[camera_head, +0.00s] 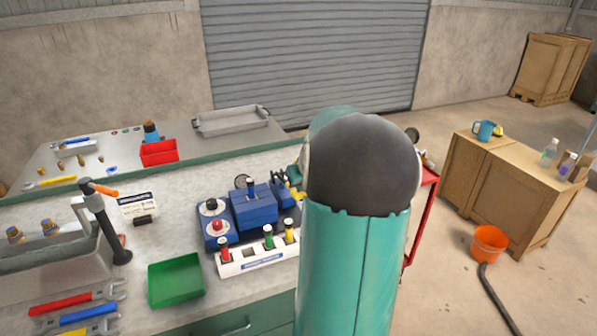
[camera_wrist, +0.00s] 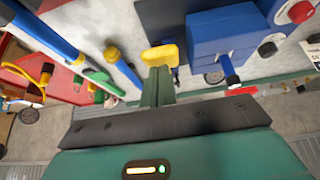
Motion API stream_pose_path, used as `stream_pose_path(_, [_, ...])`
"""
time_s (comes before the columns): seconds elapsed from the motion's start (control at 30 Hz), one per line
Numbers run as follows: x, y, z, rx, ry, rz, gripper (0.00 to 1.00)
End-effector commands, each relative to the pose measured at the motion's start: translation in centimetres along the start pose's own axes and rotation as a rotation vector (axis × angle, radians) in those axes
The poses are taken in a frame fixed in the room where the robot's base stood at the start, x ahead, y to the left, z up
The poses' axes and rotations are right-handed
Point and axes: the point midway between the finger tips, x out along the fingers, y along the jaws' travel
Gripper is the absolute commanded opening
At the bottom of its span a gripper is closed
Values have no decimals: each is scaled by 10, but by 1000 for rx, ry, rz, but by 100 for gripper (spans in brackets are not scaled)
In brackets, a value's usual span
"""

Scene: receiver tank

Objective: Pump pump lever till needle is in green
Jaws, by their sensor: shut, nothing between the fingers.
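My gripper (camera_wrist: 157,72) shows in the wrist view with its green fingers together and nothing held. Its tips overlap a yellow piece (camera_wrist: 162,55); I cannot tell whether they touch. Blue rods with yellow ends, one of them capped yellow (camera_wrist: 112,54), lie left of the fingers; I cannot tell which part is the pump lever. A small round dial (camera_wrist: 30,115) shows at far left, beside red metal. In the head view a dark round dial (camera_head: 412,134) shows right of my arm, which hides my gripper and much of the bench's right end. No needle or green band is readable.
A blue block unit (camera_head: 252,208) with a gauge (camera_head: 241,181) behind it stands on the bench. A white rack (camera_head: 250,262) with colored plugs and a green tray (camera_head: 176,281) sit in front.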

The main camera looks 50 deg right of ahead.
Motion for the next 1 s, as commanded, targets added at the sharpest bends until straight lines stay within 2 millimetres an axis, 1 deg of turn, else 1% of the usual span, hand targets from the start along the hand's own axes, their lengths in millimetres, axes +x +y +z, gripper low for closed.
stream_pose_path(0.03, [10,-1,13,1,-9,-4,0])
stream_pose_path(0.1, [19,-1,22,1,-8,-4,0])
stream_pose_path(0.2, [26,-1,30,1,-8,-3,0])
stream_pose_path(0.33, [29,-1,34,2,-12,-4,0])
stream_pose_path(0.6, [30,0,36,2,-18,-6,0])
stream_pose_path(0.77, [23,-2,28,0,-13,-4,0])
stream_pose_path(0.87, [10,-5,17,-4,-6,-1,0])
stream_pose_path(0.97, [-8,-9,0,-7,7,3,0])
stream_pose_path(1.0, [-16,-10,-2,-7,10,5,0])
